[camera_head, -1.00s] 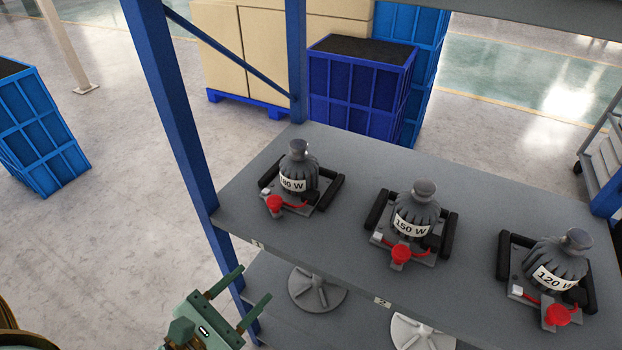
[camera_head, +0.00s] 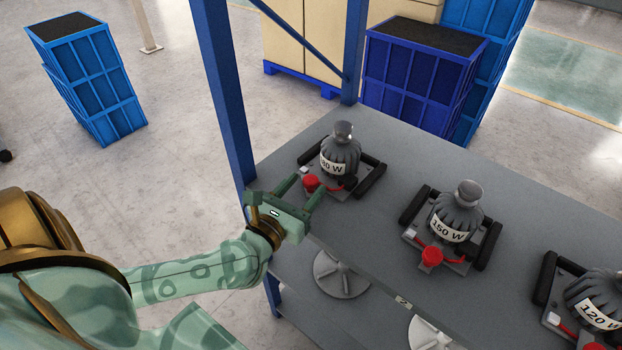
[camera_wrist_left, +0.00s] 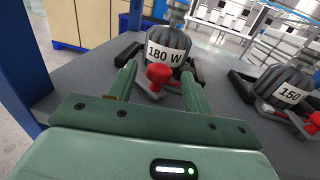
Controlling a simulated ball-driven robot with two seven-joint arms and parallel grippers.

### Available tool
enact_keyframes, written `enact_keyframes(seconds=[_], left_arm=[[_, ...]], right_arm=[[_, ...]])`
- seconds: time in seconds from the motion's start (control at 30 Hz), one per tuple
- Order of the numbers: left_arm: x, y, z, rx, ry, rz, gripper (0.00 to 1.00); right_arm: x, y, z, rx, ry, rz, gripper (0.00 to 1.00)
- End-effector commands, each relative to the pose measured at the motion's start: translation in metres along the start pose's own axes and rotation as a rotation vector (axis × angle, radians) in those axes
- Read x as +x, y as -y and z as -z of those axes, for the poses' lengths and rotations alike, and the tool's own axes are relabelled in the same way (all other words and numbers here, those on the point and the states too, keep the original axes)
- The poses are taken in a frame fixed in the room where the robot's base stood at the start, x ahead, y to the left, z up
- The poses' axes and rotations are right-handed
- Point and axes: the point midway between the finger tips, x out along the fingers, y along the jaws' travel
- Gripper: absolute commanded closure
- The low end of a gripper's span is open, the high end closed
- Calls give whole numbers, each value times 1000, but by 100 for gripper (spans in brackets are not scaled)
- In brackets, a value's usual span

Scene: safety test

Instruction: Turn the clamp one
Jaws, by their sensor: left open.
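Three grey clamp devices stand in a row on the grey shelf. The leftmost, labelled 180 W (camera_head: 340,158), has a red knob (camera_head: 311,183) at its front. My left gripper (camera_head: 298,192) is open just in front of this device. In the left wrist view the red knob (camera_wrist_left: 158,74) shows between the two open fingers, apart from both, with the 180 W label (camera_wrist_left: 167,52) behind it. The 150 W device (camera_head: 458,213) with its red knob (camera_head: 432,256) is in the middle. The 120 W device (camera_head: 600,300) is cut off at the right edge. My right gripper is not in view.
A blue shelf post (camera_head: 222,90) rises at the left of the shelf (camera_head: 385,222), close to my left arm. Grey fan-like wheels (camera_head: 341,275) sit on a lower level. Blue crates (camera_head: 420,80) and tan boxes (camera_head: 300,40) stand behind.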

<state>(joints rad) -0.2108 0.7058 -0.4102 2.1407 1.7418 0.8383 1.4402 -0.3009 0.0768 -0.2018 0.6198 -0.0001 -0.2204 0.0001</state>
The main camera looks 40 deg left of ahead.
Motion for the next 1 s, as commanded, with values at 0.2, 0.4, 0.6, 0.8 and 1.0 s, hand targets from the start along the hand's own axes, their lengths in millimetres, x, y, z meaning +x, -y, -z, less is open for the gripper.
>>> enact_keyframes(seconds=[0.2,0.4,0.6,0.8,1.0], left_arm=[[28,0,0,1,0,1,50],[33,0,0,0,-1,1,50],[33,0,0,0,-1,1,64],[32,0,0,0,-1,1,93],[32,1,-1,-3,-1,-23,92]], right_arm=[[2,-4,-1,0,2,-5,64],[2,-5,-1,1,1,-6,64],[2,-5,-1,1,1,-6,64],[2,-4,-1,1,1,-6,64],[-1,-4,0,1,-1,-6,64]])
